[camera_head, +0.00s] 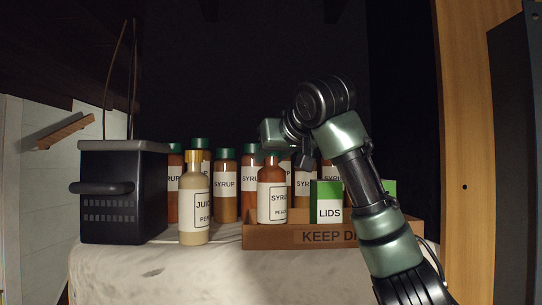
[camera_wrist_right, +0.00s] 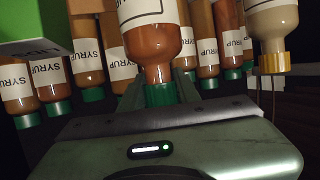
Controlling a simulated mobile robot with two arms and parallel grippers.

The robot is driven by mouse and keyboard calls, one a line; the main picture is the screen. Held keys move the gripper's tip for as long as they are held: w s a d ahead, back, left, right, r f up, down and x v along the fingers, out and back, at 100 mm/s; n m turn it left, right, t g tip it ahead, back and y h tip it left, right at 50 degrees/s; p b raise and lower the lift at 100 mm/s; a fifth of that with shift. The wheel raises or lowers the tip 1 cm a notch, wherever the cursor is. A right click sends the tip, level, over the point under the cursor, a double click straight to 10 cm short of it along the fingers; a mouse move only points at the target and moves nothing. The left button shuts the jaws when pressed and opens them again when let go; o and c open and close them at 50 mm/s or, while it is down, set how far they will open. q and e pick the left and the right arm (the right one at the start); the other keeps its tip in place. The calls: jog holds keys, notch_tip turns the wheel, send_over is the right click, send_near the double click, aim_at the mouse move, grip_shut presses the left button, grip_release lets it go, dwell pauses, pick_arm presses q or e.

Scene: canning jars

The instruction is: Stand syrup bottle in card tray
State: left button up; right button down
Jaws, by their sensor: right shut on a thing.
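The front syrup bottle (camera_head: 272,196), reddish-brown with a white label, is upright at the left part of the card tray (camera_head: 262,236), which is marked KEEP D... Its lower end meets the tray's front wall in the head view; I cannot tell whether it rests on the tray floor. My right gripper (camera_head: 271,149) is above the bottle. In the right wrist view my right gripper (camera_wrist_right: 160,94) is shut on the green cap end of the syrup bottle (camera_wrist_right: 152,45). My left gripper is not in view.
A cream juice bottle (camera_head: 195,208) stands left of the tray. Several syrup bottles (camera_head: 225,188) stand close behind. A green and white lids box (camera_head: 329,206) is at the tray. A black canner (camera_head: 122,205) stands at left. The pale front tabletop (camera_head: 160,275) is clear.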

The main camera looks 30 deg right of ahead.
jog(key=shift+f+b, duration=0.35)
jog(key=c, duration=0.9)
grip_release()
jog(key=shift+c, duration=0.2)
jog(key=shift+s+a+r+b, duration=0.15)
jog(key=shift+s+b, duration=0.25)
jog(key=shift+s, duration=0.2)
jog(key=b+v, duration=0.2)
jog(key=v, duration=0.4)
jog(key=shift+s+a+r, duration=0.1)
jog(key=shift+s, duration=0.25)
jog(key=shift+w, duration=0.1)
